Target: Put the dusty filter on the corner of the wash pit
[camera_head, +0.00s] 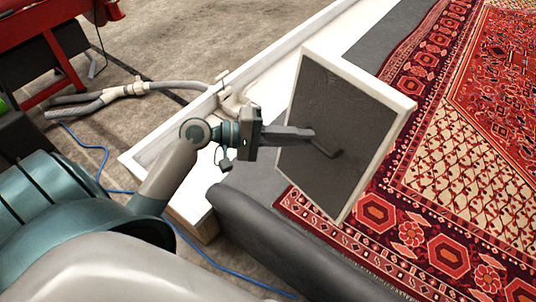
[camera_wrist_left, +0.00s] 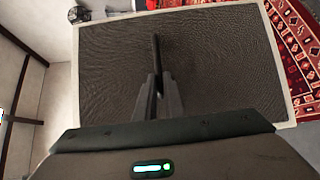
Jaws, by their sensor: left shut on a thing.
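The dusty filter (camera_head: 318,125) is a flat dark grey panel with a white frame. My left gripper (camera_head: 312,133) is shut on its dark handle and holds it tilted up, above the edge of the wash pit. In the left wrist view the filter (camera_wrist_left: 220,70) fills most of the picture, with the fingertips of my left gripper (camera_wrist_left: 157,80) closed at the thin handle. The wash pit has a white rim (camera_head: 290,50) and a dark grey padded edge (camera_head: 290,245). The filter hides part of the pit and rug behind it. My right gripper is not in view.
A red patterned rug (camera_head: 455,170) lies to the right of the filter. A grey hose (camera_head: 140,88) reaches the white rim at the left. A blue cable (camera_head: 95,150) runs across the concrete floor. A red metal frame (camera_head: 45,30) stands at the upper left.

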